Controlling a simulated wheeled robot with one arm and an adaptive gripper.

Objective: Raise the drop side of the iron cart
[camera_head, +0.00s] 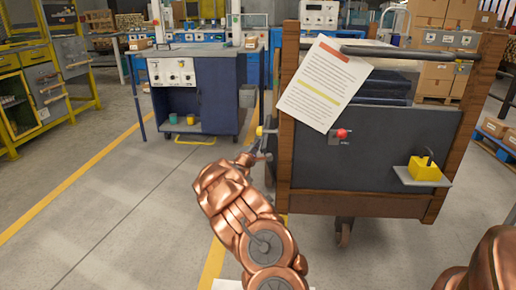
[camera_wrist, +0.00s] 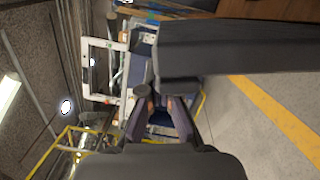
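The iron cart (camera_head: 375,152) stands right of centre in the head view, with wooden corner posts and a dark panel on the side facing me. A dark plate edge (camera_head: 285,150) shows beside its left post. I cannot tell for sure which panel is the drop side. A red knob (camera_head: 342,133) sits on the facing panel, and a yellow knob (camera_head: 259,131) is near the left post. My gripper (camera_head: 262,152) is at the cart's left edge, small and partly hidden. In the wrist view, my gripper (camera_wrist: 160,104) has its fingers apart, below a long dark slab (camera_wrist: 235,47).
A paper sheet (camera_head: 325,84) hangs at the cart's upper left. A yellow block (camera_head: 423,169) sits on a small shelf (camera_head: 405,178). A blue cabinet (camera_head: 213,103) stands behind, left of the cart. Bare floor (camera_head: 100,205) with yellow lines lies to the left.

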